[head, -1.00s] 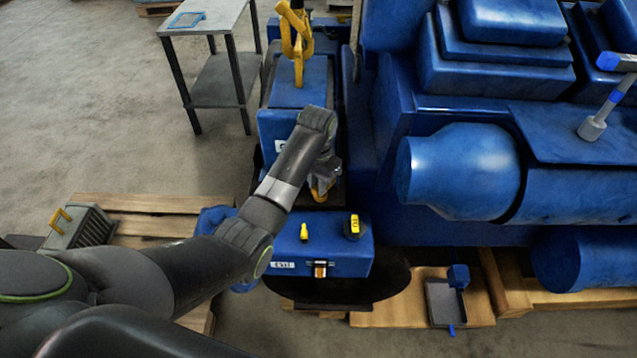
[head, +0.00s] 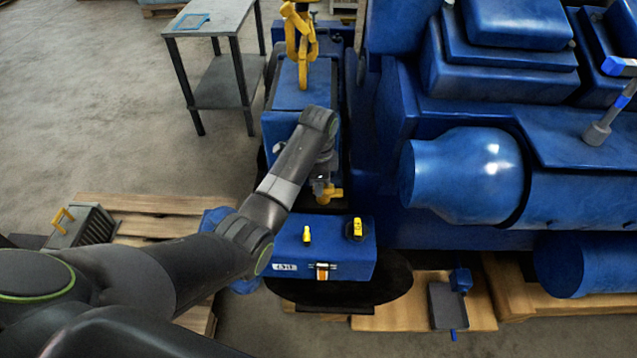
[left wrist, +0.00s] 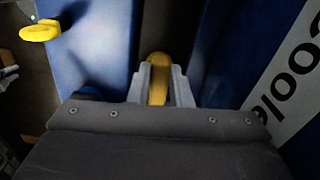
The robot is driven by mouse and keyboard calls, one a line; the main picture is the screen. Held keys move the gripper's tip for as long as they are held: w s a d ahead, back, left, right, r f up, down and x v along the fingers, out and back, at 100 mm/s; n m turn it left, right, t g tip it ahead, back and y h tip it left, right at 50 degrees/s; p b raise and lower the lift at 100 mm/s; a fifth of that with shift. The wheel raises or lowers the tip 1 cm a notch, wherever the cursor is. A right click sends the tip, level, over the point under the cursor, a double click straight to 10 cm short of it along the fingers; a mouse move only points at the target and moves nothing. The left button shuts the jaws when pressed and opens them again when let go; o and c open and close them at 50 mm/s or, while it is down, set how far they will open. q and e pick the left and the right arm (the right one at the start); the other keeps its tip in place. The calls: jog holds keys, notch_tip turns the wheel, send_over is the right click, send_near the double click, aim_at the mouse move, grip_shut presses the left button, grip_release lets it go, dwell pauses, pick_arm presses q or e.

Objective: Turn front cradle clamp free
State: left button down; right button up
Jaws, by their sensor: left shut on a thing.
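The yellow clamp handle (head: 331,194) is at the front of the blue cooler unit (head: 287,125), just above the blue box, and points to the right in the head view. My left gripper (head: 322,178) reaches down onto it from above. In the left wrist view the fingers (left wrist: 159,88) are shut on the yellow handle (left wrist: 157,80), with one finger on each side. Part of the clamp is hidden by the gripper. My right gripper is not in view.
A yellow hook and chain (head: 301,40) hang over the cooler unit. A blue box (head: 337,262) with yellow knobs stands in front. Another yellow handle (left wrist: 40,31) shows in the left wrist view. The large blue engine (head: 465,175) closes off the right side.

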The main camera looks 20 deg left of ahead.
pick_arm(q)
jog(key=shift+w+m, duration=0.1)
jog(key=shift+m, duration=0.4)
jog(key=c, duration=1.3)
grip_release()
